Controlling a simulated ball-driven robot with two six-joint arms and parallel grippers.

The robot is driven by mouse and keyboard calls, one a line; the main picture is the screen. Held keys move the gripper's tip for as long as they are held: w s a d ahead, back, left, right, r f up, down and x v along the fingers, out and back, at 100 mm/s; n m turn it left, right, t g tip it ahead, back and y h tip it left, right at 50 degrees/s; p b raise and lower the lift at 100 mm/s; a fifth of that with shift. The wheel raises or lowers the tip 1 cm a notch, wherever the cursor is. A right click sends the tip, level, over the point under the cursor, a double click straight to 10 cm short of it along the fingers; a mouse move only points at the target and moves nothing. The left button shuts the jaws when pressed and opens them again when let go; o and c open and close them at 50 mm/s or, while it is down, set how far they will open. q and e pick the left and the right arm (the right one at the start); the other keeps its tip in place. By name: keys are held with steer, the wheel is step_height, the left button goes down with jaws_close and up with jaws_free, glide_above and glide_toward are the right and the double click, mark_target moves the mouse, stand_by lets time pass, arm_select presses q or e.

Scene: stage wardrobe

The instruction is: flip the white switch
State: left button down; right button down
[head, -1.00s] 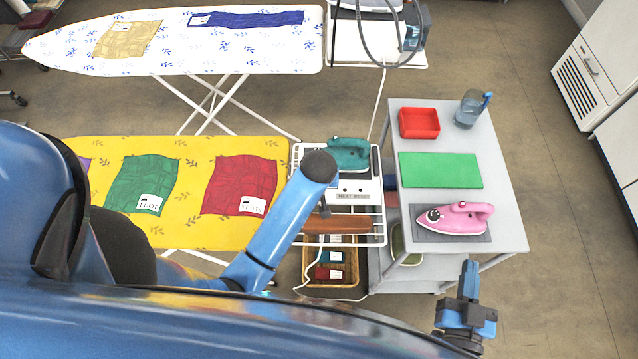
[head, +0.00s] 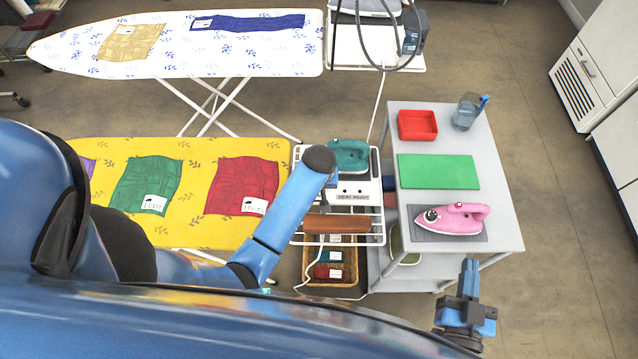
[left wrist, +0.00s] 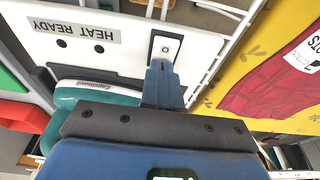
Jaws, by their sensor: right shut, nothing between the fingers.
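The white switch (left wrist: 165,47) sits in a dark-edged plate on the white panel (left wrist: 95,45) marked HEAT READY in the left wrist view. My left gripper (left wrist: 161,68) shows there with its blue fingers together, their tips at the lower edge of the switch plate. Whether they touch it I cannot tell. In the head view the panel (head: 362,187) stands below the teal iron, and my left arm hides the switch and most of that gripper. My right gripper (head: 470,268) is shut and empty, in front of the grey cart.
A teal iron (head: 349,156) rests just behind the panel. A yellow ironing board (head: 195,225) with folded cloths lies left. The grey cart (head: 497,190) at right carries a pink iron (head: 455,218), green mat (head: 438,171) and red tray (head: 418,125). A basket (head: 312,275) stands below.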

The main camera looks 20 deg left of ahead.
steer(key=shift+s+r+p, duration=0.15)
steer(key=shift+r+p, duration=0.2)
steer(key=shift+r, duration=0.35)
steer(key=shift+r, duration=0.15)
steer(key=shift+w+a+r+p, duration=0.1)
steer(key=shift+w+r+p, duration=0.35)
steer(key=shift+p, duration=0.25)
